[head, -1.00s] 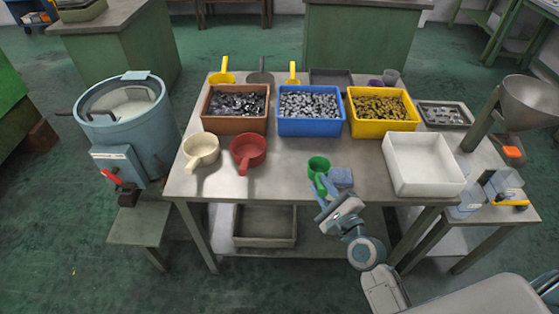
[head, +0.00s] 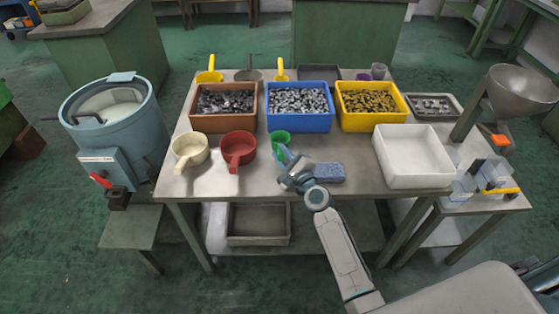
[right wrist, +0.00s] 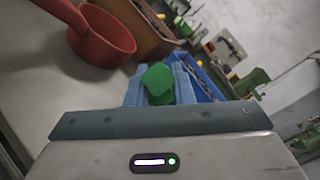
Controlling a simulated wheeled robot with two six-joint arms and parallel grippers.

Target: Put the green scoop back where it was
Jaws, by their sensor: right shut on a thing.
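The green scoop (head: 280,138) is near the front middle of the table, right of the red scoop and in front of the blue bin. My right gripper (head: 284,159) is shut on its handle; the gripper covers part of the scoop in the head view. In the right wrist view the green handle end (right wrist: 158,82) shows between the blue-grey fingers, and the cup is hidden. Whether the scoop touches the table I cannot tell. My left gripper is not in view.
The red scoop (head: 238,146) and the cream scoop (head: 190,148) stand to the left. Brown (head: 222,125), blue (head: 300,122) and yellow (head: 372,122) bins of parts stand behind. A blue sponge (head: 329,172) lies just right of the gripper, and a white bin (head: 412,180) farther right.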

